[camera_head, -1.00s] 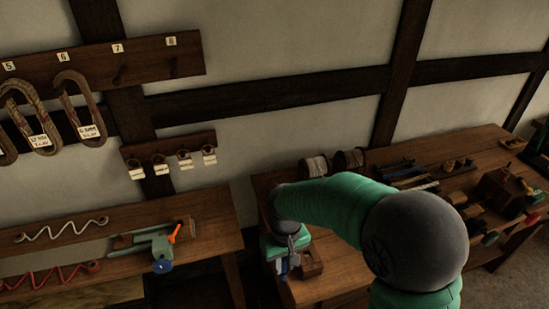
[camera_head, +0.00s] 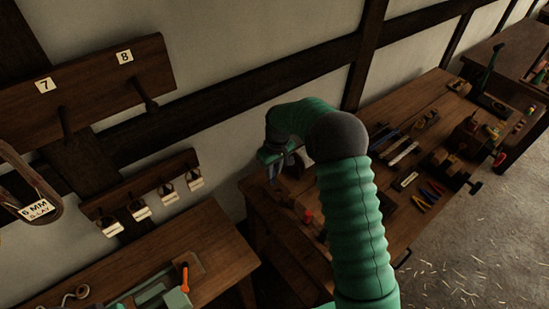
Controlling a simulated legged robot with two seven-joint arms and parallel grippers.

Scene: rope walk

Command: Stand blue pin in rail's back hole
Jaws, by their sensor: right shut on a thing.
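My right gripper (camera_head: 277,170) is at the left end of the workbench (camera_head: 262,213), low over its top. It is shut on a small bluish thing, which looks like the blue pin; the gripper hides most of it. A brown wooden piece (camera_head: 284,196) lies close by the gripper on the bench. I cannot tell whether it is the rail, and no hole shows clearly. My left gripper is not in view.
A red piece (camera_head: 308,216) is near my right arm. Pliers (camera_head: 432,191), wooden blocks and other tools cover the bench's right part. Hooks with white tags (camera_head: 168,193) hang on the wall. A second bench (camera_head: 205,262) bears an orange-handled green device (camera_head: 178,297).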

